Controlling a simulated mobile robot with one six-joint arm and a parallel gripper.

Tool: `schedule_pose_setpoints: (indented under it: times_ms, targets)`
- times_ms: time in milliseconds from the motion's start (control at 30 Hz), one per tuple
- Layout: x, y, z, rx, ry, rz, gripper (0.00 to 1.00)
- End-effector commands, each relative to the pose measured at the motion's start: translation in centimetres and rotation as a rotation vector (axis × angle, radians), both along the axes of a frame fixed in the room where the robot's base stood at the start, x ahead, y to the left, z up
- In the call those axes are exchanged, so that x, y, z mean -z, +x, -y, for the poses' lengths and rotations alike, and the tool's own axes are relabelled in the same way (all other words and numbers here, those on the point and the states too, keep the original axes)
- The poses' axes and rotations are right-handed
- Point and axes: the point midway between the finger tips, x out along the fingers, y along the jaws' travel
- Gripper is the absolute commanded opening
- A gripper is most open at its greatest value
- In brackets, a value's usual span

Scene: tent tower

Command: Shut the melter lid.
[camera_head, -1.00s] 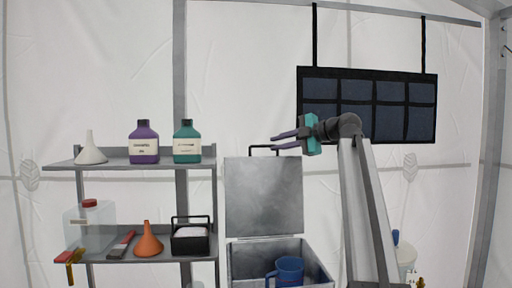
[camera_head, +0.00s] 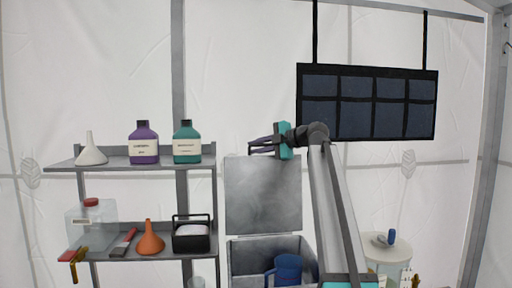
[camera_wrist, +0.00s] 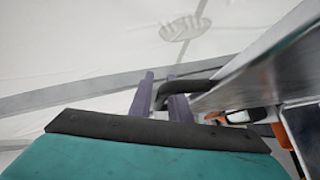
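The melter (camera_head: 238,262) is a grey metal box with its lid (camera_head: 263,195) standing upright at the back, so it is open. The lid's black handle is at its top edge; in the wrist view the handle (camera_wrist: 195,86) runs from the lid to the fingers. My gripper (camera_head: 252,146), teal with purple fingers, is at the top of the lid. In the wrist view its fingers (camera_wrist: 160,97) lie on either side of the handle's bend, with a narrow gap. I cannot tell whether they grip it. A blue jug (camera_head: 288,270) stands in the melter.
A shelf (camera_head: 120,163) at left holds a white funnel (camera_head: 91,150), bottles (camera_head: 144,143), an orange funnel (camera_head: 150,238) and a black caddy (camera_head: 191,238). A dark panel (camera_head: 368,102) hangs at upper right. A pale drum (camera_head: 388,252) stands at lower right.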

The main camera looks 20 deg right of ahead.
Motion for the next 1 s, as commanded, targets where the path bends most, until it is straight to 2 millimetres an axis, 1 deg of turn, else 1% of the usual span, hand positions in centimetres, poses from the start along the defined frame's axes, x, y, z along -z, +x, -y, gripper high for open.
schedule_pose_setpoints:
  times_ms: [133, 233, 667, 867, 1000]
  targets:
    - [0.0, 0.0, 0.0, 0.000, 0.000, 0.000, 0.17]
    - [0.0, 0.0, 0.0, -0.001, 0.000, 0.000, 0.00]
    - [0.1, -0.1, -0.2, -0.002, -0.001, 0.003, 0.00]
    - [0.2, -0.7, -0.3, -0.002, -0.005, 0.022, 0.00]
    - [0.1, -1.4, -0.5, -0.003, -0.011, 0.048, 0.00]
